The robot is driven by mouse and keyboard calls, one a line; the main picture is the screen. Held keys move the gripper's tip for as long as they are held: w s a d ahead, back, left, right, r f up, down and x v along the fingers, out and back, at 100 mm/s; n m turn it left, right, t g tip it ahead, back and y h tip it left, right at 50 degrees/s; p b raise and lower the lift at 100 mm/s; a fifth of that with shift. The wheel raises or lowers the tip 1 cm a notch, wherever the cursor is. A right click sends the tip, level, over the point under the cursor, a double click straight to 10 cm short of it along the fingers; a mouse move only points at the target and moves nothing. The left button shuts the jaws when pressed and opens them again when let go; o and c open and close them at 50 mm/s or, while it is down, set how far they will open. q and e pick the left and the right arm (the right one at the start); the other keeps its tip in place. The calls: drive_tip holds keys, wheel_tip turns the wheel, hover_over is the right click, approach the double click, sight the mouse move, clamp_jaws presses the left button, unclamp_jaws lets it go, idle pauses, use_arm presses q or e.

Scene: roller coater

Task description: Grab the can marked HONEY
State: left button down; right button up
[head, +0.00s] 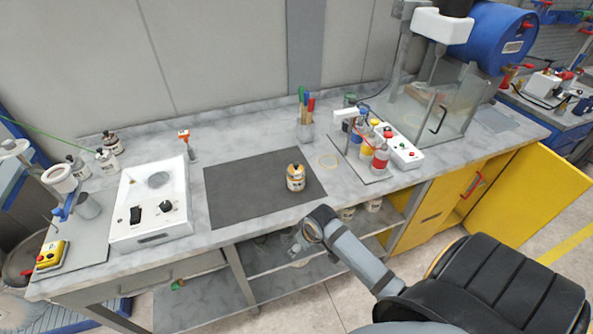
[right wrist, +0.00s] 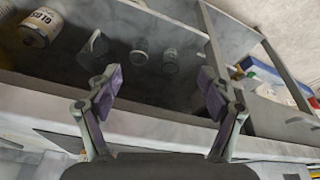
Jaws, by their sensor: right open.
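A small can (head: 296,178) with an orange and dark top and a pale label stands upright on the dark mat on the bench. Its lettering is too small to read, so I cannot tell whether it says HONEY. In the right wrist view, a pale can (right wrist: 40,27) at the upper left has lettering that seems to start with GLO. My right gripper (right wrist: 160,80) is open, with nothing between its fingers. In the head view it is low at the bench's front edge, below and apart from the can on the mat. My left gripper is out of view.
Several pale containers (right wrist: 170,60) show beyond my right fingers. A white device (head: 150,210) stands left of the dark mat (head: 235,190). Bottles (head: 380,158) and a white control box (head: 405,152) stand to the right. A yellow cabinet door (head: 520,200) hangs open. Most of the mat is clear.

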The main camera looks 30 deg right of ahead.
drive_tip(key=w+d+r+n+p, duration=0.1)
drive_tip(key=w+r, duration=0.4)
drive_tip(key=r, duration=0.7)
drive_tip(key=t+y, duration=0.1)
approach(298, 169)
wheel_tip(298, 169, down, 3)
drive_tip(key=x, duration=0.2)
drive_tip(key=p+x, duration=0.1)
drive_tip(key=x, duration=0.2)
drive_tip(key=shift+w+a+r, duration=0.15)
drive_tip(key=shift+w+a, duration=0.05)
drive_tip(key=shift+w, duration=0.25)
drive_tip(key=shift+w+p, duration=0.1)
drive_tip(key=shift+p, duration=0.3)
drive_tip(key=p+x, duration=0.1)
drive_tip(key=x, duration=0.3)
drive_tip(key=shift+d, duration=0.1)
drive_tip(key=shift+w+f, duration=0.25)
drive_tip(key=shift+f, duration=0.25)
drive_tip(key=shift+s, duration=0.1)
drive_tip(key=c, duration=0.3)
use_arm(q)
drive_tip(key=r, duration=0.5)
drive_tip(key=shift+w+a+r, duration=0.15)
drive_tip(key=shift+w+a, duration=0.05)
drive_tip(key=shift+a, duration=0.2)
use_arm(e)
drive_tip(key=c, duration=1.1)
drive_tip(key=shift+r, duration=0.15)
